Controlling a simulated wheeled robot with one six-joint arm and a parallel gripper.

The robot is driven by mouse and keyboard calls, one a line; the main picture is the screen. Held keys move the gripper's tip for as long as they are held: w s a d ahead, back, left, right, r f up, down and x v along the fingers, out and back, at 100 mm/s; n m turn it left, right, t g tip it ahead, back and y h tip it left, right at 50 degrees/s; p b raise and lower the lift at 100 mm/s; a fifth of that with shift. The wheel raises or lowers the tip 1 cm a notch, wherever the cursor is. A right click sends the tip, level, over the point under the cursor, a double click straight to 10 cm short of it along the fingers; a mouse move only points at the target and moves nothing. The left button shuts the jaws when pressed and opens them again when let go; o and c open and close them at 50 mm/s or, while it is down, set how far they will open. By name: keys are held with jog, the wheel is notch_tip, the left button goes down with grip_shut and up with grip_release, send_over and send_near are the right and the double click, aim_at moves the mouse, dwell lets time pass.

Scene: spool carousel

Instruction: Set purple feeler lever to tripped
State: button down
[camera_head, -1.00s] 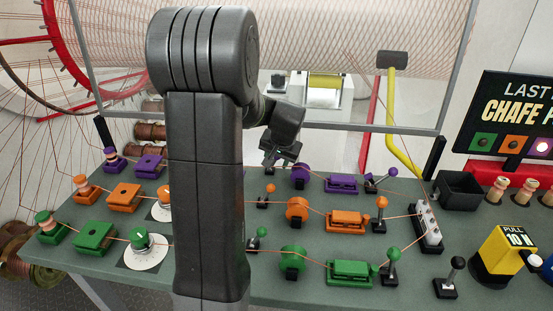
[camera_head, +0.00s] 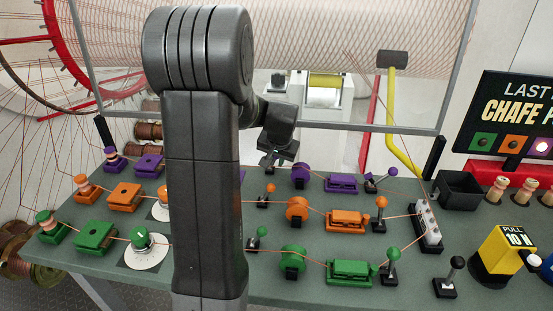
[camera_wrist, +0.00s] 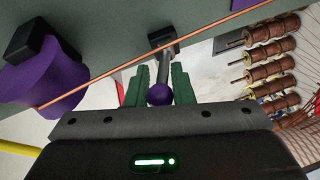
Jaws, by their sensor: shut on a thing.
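In the wrist view, a short lever with a round purple knob (camera_wrist: 160,95) and a grey shaft stands on a black base (camera_wrist: 162,38). My gripper (camera_wrist: 157,72) has its green fingers on either side of this lever and is shut on it. In the head view my gripper (camera_head: 269,162) is at the back row, left of the purple wheel (camera_head: 300,176), and mostly hides the lever. Another purple-knobbed lever (camera_head: 392,172) stands farther right in that row, leaning right, clear of my gripper.
A thread runs close beside the held lever, past the purple wheel (camera_wrist: 45,80). Orange (camera_head: 270,188) and green (camera_head: 262,232) levers stand in the nearer rows. A purple block (camera_head: 341,183) lies right of the wheel. Copper spools (camera_wrist: 270,60) show beyond the table edge.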

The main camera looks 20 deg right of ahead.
jog(key=shift+w+a+n+g+h+b, duration=0.3)
jog(key=shift+a+g+h+b, duration=0.15)
jog(key=shift+g+h+b, duration=0.4)
jog(key=h+b, duration=0.1)
jog(key=b, duration=0.2)
jog(key=h+b, duration=0.1)
jog(key=b, duration=0.1)
jog(key=shift+w+a+f+n+g+h, duration=0.25)
jog(key=shift+a+n+g+h, duration=0.05)
jog(key=shift+a+g+h, duration=0.05)
jog(key=h+b, duration=0.1)
jog(key=b, duration=0.1)
jog(key=g+h+b, duration=0.1)
jog(key=b, duration=0.1)
jog(key=shift+w+a+r+n+b, duration=0.2)
jog(key=shift+a+n+b, duration=0.1)
jog(key=shift+a+b, duration=0.1)
jog(key=shift+w+a+g+h+b, duration=0.15)
jog(key=shift+g+h+b, duration=0.25)
jog(key=shift+h+b, duration=0.35)
jog(key=shift+r, duration=0.1)
jog(key=c, duration=1.3)
grip_release()
jog(key=shift+o, duration=0.2)
